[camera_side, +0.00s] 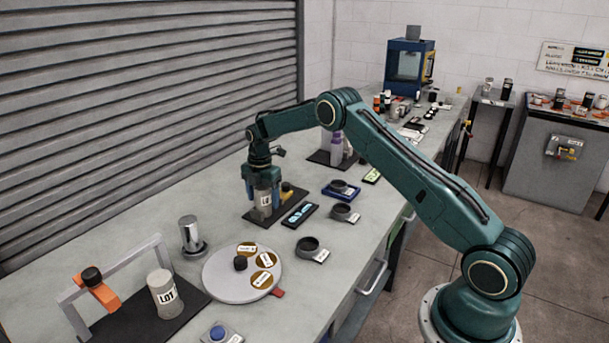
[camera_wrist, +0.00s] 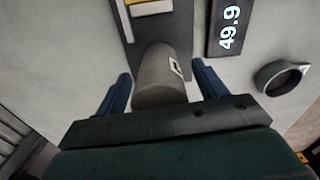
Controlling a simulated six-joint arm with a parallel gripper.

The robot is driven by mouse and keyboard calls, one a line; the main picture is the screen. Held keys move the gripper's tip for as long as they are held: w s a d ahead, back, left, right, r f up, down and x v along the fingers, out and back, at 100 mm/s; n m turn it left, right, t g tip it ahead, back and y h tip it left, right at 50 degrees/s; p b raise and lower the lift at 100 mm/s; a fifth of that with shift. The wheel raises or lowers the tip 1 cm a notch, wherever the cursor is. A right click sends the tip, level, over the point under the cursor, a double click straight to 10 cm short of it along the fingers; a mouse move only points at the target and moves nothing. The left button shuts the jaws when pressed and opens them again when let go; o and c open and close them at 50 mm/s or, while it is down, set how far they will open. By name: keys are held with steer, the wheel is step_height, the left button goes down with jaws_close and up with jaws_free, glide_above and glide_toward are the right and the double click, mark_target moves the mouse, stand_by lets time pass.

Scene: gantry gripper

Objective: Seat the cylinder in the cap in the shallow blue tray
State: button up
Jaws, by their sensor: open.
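A grey cylinder with a white label (camera_side: 264,201) stands upright on a dark mat and also shows in the wrist view (camera_wrist: 157,78). My gripper (camera_side: 263,190) is over it, pointing down. In the wrist view my open fingers (camera_wrist: 160,69) are on either side of the cylinder, with a gap visible at each side. The shallow blue tray (camera_side: 335,196) lies to the right and farther back on the bench, with a dark round cap (camera_side: 339,186) in it. The tray is not in the wrist view.
A dark display (camera_side: 299,214) lies beside the mat and reads 49.9 in the wrist view. Other dark caps (camera_side: 344,212) (camera_side: 309,247) sit on the bench outside the tray. A round turntable (camera_side: 222,279), a silver cylinder (camera_side: 190,233) and another LOT cylinder (camera_side: 164,294) are nearer the camera.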

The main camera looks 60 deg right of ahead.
steer(key=c, duration=1.4)
steer(key=shift+r, duration=0.15)
step_height(320, 180, up, 20)
steer(key=shift+f, duration=0.1)
stand_by(0.3)
